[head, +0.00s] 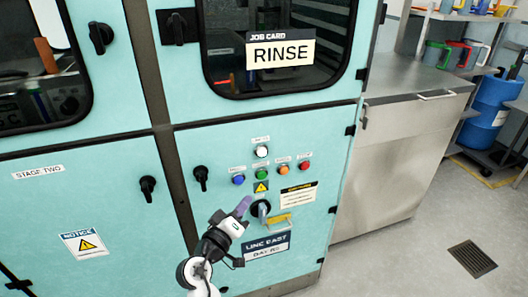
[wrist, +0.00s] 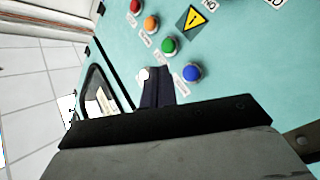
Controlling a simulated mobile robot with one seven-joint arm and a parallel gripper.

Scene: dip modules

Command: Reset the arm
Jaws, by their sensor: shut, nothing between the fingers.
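My arm (head: 212,245) reaches up from the bottom of the head view toward the teal cabinet panel. My gripper (head: 243,206) is in front of the panel, below the buttons and just left of a dark round knob or switch (head: 262,208). Its fingers are together and empty. In the wrist view the dark fingers (wrist: 156,88) point toward the panel, beside the white button (wrist: 145,74) and the blue button (wrist: 192,73). I cannot tell from these views how far the fingertips are from the panel.
The panel also carries a green button (head: 261,173), an orange button (head: 284,168) and a red button (head: 304,165). Black door handles (head: 148,187) stick out of the cabinet. A steel counter (head: 395,150) and a blue drum (head: 492,110) stand at right. Open floor (head: 400,265) lies at lower right.

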